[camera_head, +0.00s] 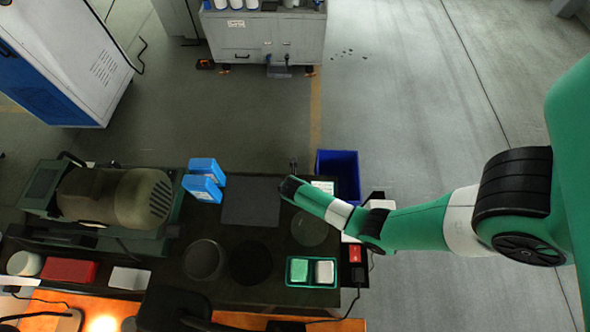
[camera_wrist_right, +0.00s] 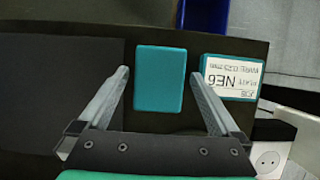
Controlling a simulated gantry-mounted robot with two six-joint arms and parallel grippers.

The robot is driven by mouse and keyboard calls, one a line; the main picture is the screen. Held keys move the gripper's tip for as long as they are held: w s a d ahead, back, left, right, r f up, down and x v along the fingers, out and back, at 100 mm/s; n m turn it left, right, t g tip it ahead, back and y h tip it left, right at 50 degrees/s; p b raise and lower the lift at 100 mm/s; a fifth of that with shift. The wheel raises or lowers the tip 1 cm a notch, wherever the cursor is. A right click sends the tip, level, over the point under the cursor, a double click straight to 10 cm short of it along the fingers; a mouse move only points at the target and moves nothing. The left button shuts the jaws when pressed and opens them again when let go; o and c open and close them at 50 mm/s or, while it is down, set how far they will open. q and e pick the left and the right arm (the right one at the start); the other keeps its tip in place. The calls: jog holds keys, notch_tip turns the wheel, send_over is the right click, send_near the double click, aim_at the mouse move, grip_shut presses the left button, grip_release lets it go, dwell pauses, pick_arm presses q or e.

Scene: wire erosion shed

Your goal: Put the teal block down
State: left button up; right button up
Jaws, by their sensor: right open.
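The teal block (camera_wrist_right: 160,78) shows in the right wrist view as an upright rectangle against the dark bench top. It sits between the two fingers of my right gripper (camera_wrist_right: 159,73), with a gap on each side. The right gripper is open and holds nothing. In the head view my right gripper (camera_head: 293,165) is over the far edge area of the bench, and I cannot make out the teal block there. My left gripper is not in view.
A labelled teal box (camera_wrist_right: 232,78) lies just right of the right finger. A dark square mat (camera_head: 250,202) lies left of the gripper. A blue bin (camera_head: 338,168) stands beyond the bench edge. A green tray (camera_head: 312,284) and blue boxes (camera_head: 203,178) are nearby.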

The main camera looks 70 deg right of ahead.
jog(key=p+v, duration=0.3)
jog(key=v, duration=0.8)
jog(key=shift+r, duration=0.4)
jog(key=shift+a, duration=0.15)
